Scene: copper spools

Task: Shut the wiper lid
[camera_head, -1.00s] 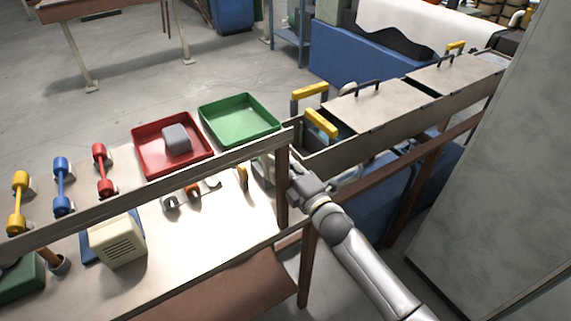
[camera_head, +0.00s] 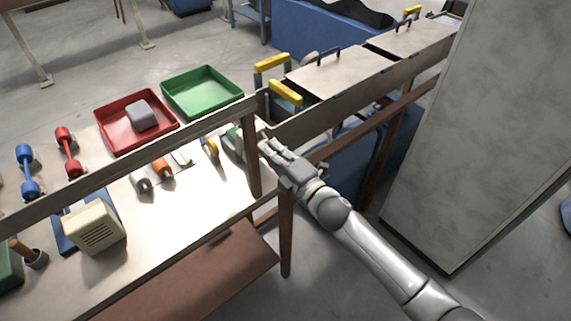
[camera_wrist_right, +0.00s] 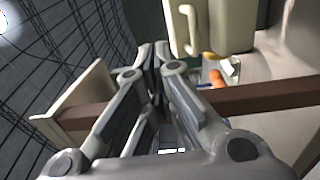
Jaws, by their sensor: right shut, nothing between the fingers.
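My right gripper (camera_head: 270,148) is shut and empty, just right of a brown post at the bench's right end. A partly hidden greenish thing (camera_head: 236,143) sits on the bench behind the rail, left of the gripper. I cannot tell for sure which part is the wiper lid. Two flat beige lids with dark handles, a near one (camera_head: 345,70) and a far one (camera_head: 418,38), lie on a long trough. My left gripper is out of view.
A wooden rail (camera_head: 140,149) and brown post (camera_head: 252,155) stand close to the gripper. The bench holds a red tray (camera_head: 110,145), a green tray (camera_head: 235,80) and a beige box (camera_head: 95,228). Yellow handles (camera_head: 286,93) stand by the trough. A grey panel (camera_head: 470,140) rises right.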

